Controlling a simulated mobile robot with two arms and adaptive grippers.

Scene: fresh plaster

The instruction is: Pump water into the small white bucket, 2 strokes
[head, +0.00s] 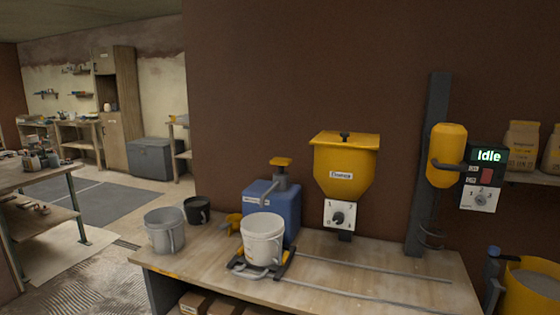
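The small white bucket (262,243) stands upright on a black and yellow carriage (235,266) on the wooden workbench. Behind it is a blue water tank (287,205) with a hand pump. The pump's yellow top (280,161) sits on a grey stem above the tank. A grey spout (254,197) reaches out to the left and down from the pump, behind and above the bucket. The inside of the bucket shows only in part, and I cannot tell if it holds water. Neither of my grippers is in view.
A grey bucket (164,233), a black bucket (197,210) and a yellow scoop (234,221) stand left of the carriage. A yellow hopper (346,165) with a dial hangs at the right. Metal rails (385,268) run along the bench. A mixer (447,155) reads "Idle".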

